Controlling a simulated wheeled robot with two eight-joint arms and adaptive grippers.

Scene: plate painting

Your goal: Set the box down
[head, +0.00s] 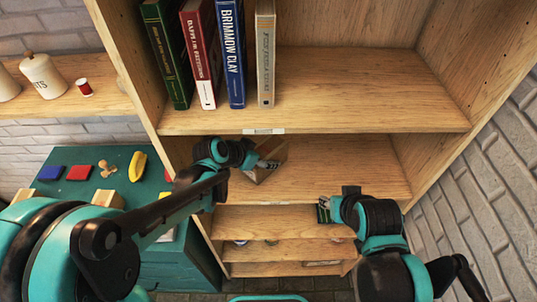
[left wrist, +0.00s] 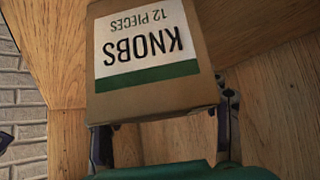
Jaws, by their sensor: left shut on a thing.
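A brown cardboard box (head: 270,157) is at the left part of the second shelf of the wooden bookcase. The left wrist view shows the box (left wrist: 150,95) close up, with a white label reading "KNOBS 12 PIECES" upside down and a green stripe. My left gripper (head: 262,167) is shut on the box, with one finger on each side of it in the left wrist view. The box looks tilted in the head view. I cannot tell whether its underside touches the shelf (head: 345,178). My right gripper (head: 336,203) is low at the right, away from the box; its fingers are unclear.
The upper shelf (head: 360,95) holds several upright books (head: 230,55) at its left. The second shelf is bare to the right of the box. Lower shelves hold small items. A green cabinet (head: 120,165) with small colored objects stands at the left, below a wall shelf with jars (head: 43,75).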

